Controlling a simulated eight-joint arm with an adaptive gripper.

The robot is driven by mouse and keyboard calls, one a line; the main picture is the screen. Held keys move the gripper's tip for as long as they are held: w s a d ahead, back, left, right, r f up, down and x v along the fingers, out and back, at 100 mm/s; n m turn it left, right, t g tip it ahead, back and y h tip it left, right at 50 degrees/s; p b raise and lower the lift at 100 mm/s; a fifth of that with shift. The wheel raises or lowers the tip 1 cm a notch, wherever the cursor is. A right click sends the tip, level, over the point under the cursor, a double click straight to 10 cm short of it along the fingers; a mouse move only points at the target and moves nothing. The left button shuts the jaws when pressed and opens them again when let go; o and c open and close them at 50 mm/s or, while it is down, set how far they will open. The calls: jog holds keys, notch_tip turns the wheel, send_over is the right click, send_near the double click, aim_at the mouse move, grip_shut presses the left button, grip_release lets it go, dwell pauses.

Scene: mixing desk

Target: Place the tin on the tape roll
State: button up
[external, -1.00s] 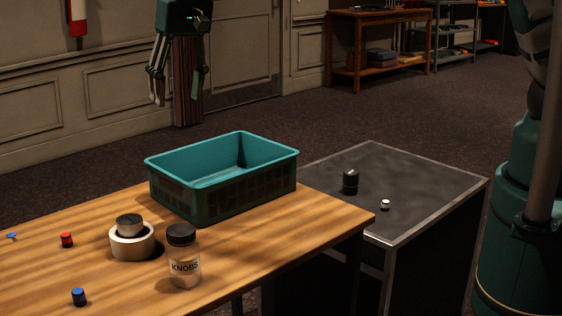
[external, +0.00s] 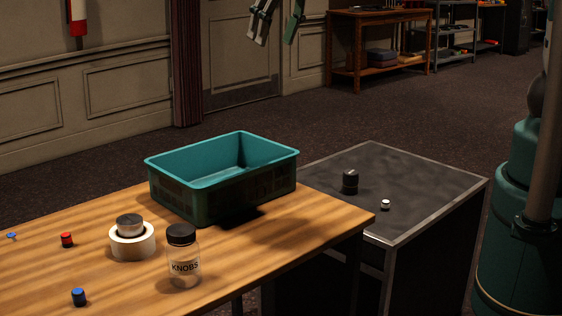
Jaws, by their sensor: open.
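The tin (external: 130,225) is a small round silver-grey can. It sits on top of the cream tape roll (external: 132,246), which lies flat on the wooden table; I cannot tell how deep it sits in the roll's hole. My gripper (external: 275,38) hangs high at the top edge of the external view, beyond and above the teal crate, well away from the tin. Its fingers are apart and nothing shows between them. The upper part of the gripper is out of frame.
A teal crate (external: 170,170) stands at the table's back. A jar labelled KNOBS (external: 184,268) stands right of the tape roll. A red knob (external: 67,240) and blue knob (external: 79,297) lie left. A dark side table (external: 420,180) holds a black knob (external: 350,182) and small white knob (external: 385,204).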

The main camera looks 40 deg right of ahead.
jog(key=s+d+f+n+t+h, duration=0.1)
jog(key=s+d+f+t, duration=0.1)
jog(key=s+d, duration=1.8)
jog(key=d+t, duration=0.1)
jog(key=d, duration=0.2)
jog(key=shift+s+d+t, duration=0.25)
jog(key=shift+d+t, duration=0.05)
jog(key=shift+d, duration=0.05)
